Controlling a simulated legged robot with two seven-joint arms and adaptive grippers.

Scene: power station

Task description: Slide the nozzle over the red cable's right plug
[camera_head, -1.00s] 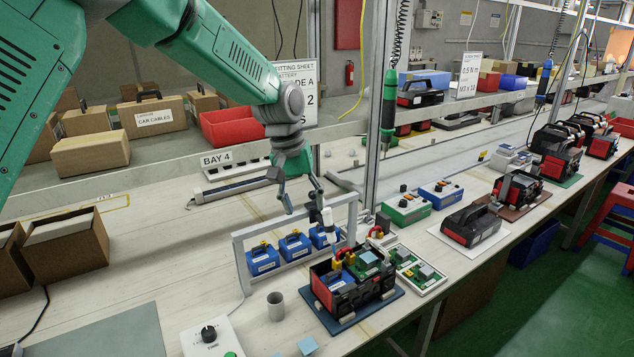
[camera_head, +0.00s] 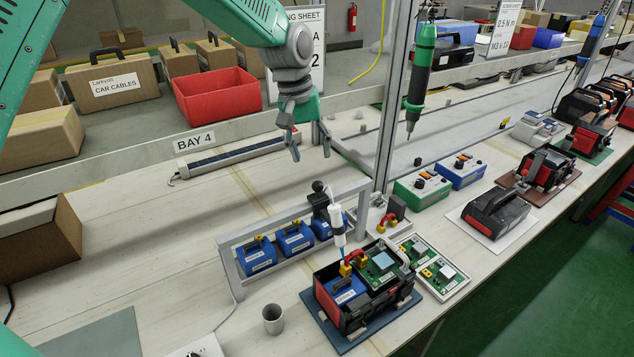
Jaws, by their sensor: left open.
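My left gripper (camera_head: 309,150) is open and empty, fingers pointing down. In the picture it is above and behind a white cylindrical tool (camera_head: 337,226) with a narrow pale-blue tip, which looks like the nozzle. The tool stands upright beside a black holder (camera_head: 319,200) at the metal frame; the fingers do not touch it. The red cable (camera_head: 355,256) arches inside an open black-and-red case (camera_head: 329,303), just below the tool's tip. A yellow plug (camera_head: 346,269) shows at its left end. Its right plug is not clear. My right gripper is not in view.
A metal frame (camera_head: 232,280) with blue boxes stands behind the case. An upright post (camera_head: 391,120) and a hanging green screwdriver (camera_head: 420,70) are right of my gripper. A grey cup (camera_head: 273,319) stands left of the case. The left bench top is mostly clear.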

